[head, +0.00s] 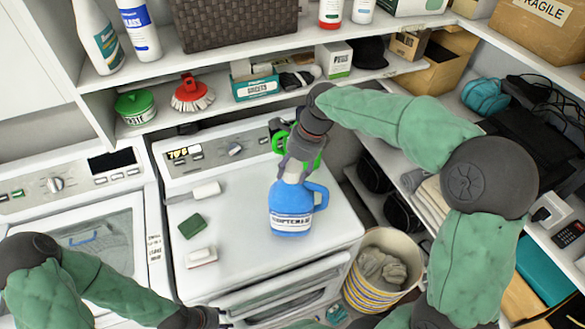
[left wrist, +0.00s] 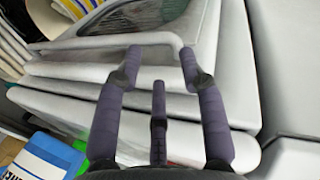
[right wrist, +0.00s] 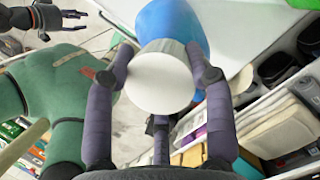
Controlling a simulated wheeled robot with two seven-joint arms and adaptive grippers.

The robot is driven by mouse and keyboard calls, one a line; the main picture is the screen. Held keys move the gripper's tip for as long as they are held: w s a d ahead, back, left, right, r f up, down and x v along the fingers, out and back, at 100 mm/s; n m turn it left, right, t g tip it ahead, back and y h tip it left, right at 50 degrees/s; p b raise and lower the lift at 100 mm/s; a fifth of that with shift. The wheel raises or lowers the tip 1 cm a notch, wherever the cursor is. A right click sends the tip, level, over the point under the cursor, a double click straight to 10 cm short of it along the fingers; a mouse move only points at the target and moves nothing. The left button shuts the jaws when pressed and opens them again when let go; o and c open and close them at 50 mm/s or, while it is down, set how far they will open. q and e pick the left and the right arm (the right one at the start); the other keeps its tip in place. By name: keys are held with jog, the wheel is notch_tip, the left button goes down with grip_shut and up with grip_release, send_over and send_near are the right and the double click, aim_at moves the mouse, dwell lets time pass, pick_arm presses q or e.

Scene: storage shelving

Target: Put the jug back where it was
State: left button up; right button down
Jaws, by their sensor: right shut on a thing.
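A blue jug (head: 292,208) with a white cap and a label stands upright over the top of the right white appliance (head: 240,215). I cannot tell whether its base touches the surface. My right gripper (head: 298,163) is shut on the jug's top from above; in the right wrist view the white cap (right wrist: 160,82) sits between its fingers, with the blue body beyond. My left gripper (head: 222,318) is low, near the appliance's front. In the left wrist view its fingers (left wrist: 160,58) are spread and empty.
A green sponge (head: 192,226) and white brushes (head: 202,256) lie on the appliance's left side. A striped bucket (head: 362,300) stands at its right. Shelving lines the right.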

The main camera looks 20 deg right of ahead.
jog(key=shift+w+d+f, duration=0.1)
jog(key=shift+w, duration=0.15)
notch_tip(320, 180, down, 3)
jog(key=shift+w+d+f, duration=0.1)
jog(key=shift+w, duration=0.05)
jog(key=shift+c, duration=2.2)
grip_release()
jog(key=shift+f, duration=0.15)
jog(key=shift+s, duration=0.2)
jog(key=v, duration=1.2)
